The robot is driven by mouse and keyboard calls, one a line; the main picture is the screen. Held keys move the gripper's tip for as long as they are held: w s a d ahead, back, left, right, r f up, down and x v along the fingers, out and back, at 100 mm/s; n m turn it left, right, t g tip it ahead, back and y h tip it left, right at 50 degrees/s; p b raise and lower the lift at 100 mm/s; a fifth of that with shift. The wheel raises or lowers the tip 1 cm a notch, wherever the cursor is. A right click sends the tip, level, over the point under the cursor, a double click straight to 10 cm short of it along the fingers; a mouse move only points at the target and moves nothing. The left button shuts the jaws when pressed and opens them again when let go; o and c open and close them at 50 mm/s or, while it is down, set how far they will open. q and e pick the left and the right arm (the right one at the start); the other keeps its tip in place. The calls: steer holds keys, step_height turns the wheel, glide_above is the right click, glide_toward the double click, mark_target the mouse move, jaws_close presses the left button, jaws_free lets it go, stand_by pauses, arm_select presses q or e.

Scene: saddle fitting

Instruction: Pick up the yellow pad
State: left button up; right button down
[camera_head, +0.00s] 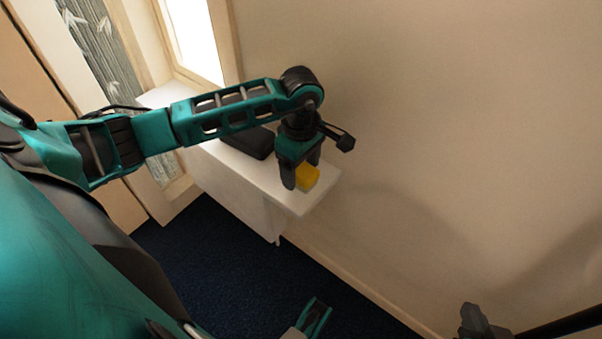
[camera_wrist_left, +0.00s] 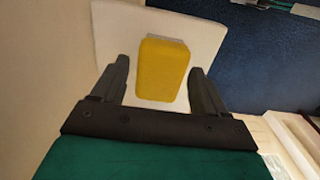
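The yellow pad (camera_head: 308,177) lies near the end of a white shelf-like surface (camera_head: 300,203) against the wall. In the left wrist view the pad (camera_wrist_left: 162,68) shows as a rounded yellow block on the white surface (camera_wrist_left: 115,30). My left gripper (camera_head: 300,183) points down over it. Its two fingers (camera_wrist_left: 160,88) are spread open, one on each side of the pad, with a gap visible on both sides. In the head view the gripper partly hides the pad.
A black object (camera_head: 250,142) rests on the white surface behind my left arm. The wall (camera_head: 430,110) stands close to the right of the surface. Dark blue carpet (camera_head: 215,260) lies below. A window (camera_head: 195,38) is at the back left.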

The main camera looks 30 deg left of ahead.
mark_target(302, 169)
arm_select(q)
steer(key=c, duration=0.9)
arm_select(e)
steer(key=shift+w+d, duration=0.1)
